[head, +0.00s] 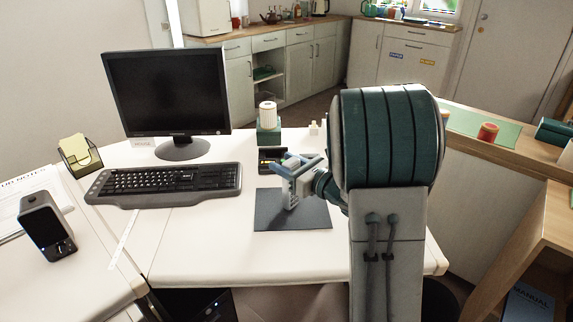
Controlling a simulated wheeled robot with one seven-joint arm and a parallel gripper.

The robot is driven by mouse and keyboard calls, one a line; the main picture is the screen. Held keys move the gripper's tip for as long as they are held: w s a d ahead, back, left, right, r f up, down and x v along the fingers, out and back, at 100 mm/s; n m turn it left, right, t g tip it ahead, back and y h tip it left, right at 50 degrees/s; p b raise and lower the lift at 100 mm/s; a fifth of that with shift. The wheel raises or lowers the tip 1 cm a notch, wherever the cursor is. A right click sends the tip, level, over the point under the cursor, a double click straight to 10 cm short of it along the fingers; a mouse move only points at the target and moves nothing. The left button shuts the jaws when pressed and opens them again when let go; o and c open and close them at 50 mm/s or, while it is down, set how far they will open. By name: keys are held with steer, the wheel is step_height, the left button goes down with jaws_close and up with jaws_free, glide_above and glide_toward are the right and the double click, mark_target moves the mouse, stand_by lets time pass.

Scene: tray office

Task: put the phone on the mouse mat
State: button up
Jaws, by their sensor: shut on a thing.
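My gripper (287,181) is over the dark grey mouse mat (312,217) on the white desk. It is shut on a slim thing, taken as the phone, which is small and partly hidden by the jaws, so its outline is unclear. My arm comes in from the right and covers the desk beyond the mat on that side. The bare front part of the mat shows below my gripper. I cannot tell whether the held thing touches the mat.
A black keyboard (165,181) lies left of the mat, with a monitor (168,90) behind it. A small black box (268,158) and a green-based white container (268,122) stand behind the mat. A grey device (46,226) stands far left. The desk in front of the keyboard is clear.

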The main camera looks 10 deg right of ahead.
steer(key=o, duration=1.4)
steer(key=shift+r, duration=0.1)
steer(key=s+d+f+m+g+h, duration=0.2)
steer(key=s+d+m+h, duration=0.35)
steer(key=m, duration=0.65)
steer(key=s+d+f+m+g+h, duration=0.15)
steer(key=s+d+m+h, duration=0.4)
steer(key=m, duration=0.75)
steer(key=s+a+f+m+g, duration=0.1)
steer(key=s+m, duration=0.1)
steer(key=m, duration=0.1)
steer(key=s+a+f+m+g+h, duration=0.1)
steer(key=s+m+g, duration=0.1)
steer(key=m, duration=0.2)
steer(key=s+a+m+g, duration=0.1)
steer(key=s+m+g, duration=0.1)
steer(key=s+m, duration=0.1)
steer(key=shift+s+f+m, duration=0.1)
steer(key=shift+f+m, duration=0.2)
steer(key=shift+f, duration=0.1)
steer(key=s+a+m+g+y, duration=0.1)
steer(key=s+a+m+g, duration=0.3)
steer(key=s, duration=0.6)
steer(key=a+m, duration=0.2)
steer(key=m, duration=0.1)
steer(key=shift+s+a+f+m+g, duration=0.15)
steer(key=shift+a+f+m+g, duration=0.15)
steer(key=shift+a+g, duration=0.05)
